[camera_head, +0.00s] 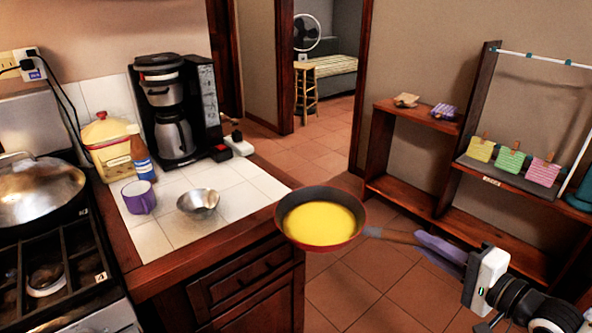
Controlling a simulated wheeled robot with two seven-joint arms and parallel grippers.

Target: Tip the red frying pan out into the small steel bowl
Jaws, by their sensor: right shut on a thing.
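The red frying pan (283,236) with a dark inside is held roughly level, just off the counter's right corner. Yellow contents (320,224) fill its bottom. My right gripper (462,262) is shut on the pan's handle (395,236), at the right; its fingers are partly hidden by the handle. The small steel bowl (198,201) stands on the white tiled counter, left of the pan and apart from it. I see no left gripper in the head view.
On the counter (158,241) stand a purple mug (138,197), a coffee maker (178,110), a yellow canister (108,147) and a small bottle (142,158). A stove with a lidded pan (38,190) is at the left. A wooden shelf (405,195) stands at the right. Open floor lies between.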

